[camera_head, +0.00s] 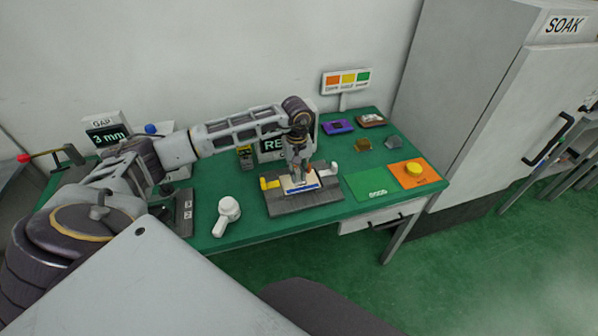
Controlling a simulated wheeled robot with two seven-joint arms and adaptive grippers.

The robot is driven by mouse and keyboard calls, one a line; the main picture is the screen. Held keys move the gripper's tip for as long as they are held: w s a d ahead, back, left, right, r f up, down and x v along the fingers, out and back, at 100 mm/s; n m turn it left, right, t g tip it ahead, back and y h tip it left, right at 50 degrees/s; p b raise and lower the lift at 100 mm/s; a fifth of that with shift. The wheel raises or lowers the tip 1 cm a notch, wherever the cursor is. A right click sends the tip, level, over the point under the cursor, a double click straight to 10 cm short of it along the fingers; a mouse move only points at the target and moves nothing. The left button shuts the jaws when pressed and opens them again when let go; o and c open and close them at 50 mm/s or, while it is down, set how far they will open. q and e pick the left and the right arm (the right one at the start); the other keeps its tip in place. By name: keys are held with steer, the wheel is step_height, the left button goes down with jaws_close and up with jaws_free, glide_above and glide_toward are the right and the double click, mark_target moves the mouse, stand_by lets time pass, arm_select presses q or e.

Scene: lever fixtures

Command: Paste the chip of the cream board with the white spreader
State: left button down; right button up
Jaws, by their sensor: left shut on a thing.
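A cream board (315,185) with a blue front edge sits on a dark grey fixture (280,207) on the green table. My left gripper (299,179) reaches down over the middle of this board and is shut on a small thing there. The fingers and their small size hide what it is, and the chip cannot be made out. A white tool with a round head and short handle (228,211) lies left of the fixture, apart from the gripper. I cannot tell whether it is the spreader. My right gripper is not in view.
A yellow handle (269,184) is on the fixture's left. A green pad (372,186) and an orange pad with a yellow button (413,169) lie to the right. A purple block (339,126) is behind. The gap display (108,134) and levers stand left.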

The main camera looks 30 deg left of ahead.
arm_select(q)
steer(key=shift+w+d, duration=0.1)
steer(key=shift+w, duration=0.1)
stand_by(0.3)
steer(key=shift+w+b, duration=0.2)
steer(key=shift+b, duration=0.1)
steer(key=shift+w+d+f, duration=0.1)
steer(key=shift+w, duration=0.05)
stand_by(0.3)
steer(key=shift+r+p, duration=0.6)
steer(key=shift+r, duration=0.7)
steer(key=shift+r+p, duration=0.75)
steer(key=shift+r, duration=0.75)
steer(key=shift+r+p, duration=0.85)
steer(key=shift+r, duration=0.95)
steer(key=shift+m, duration=0.4)
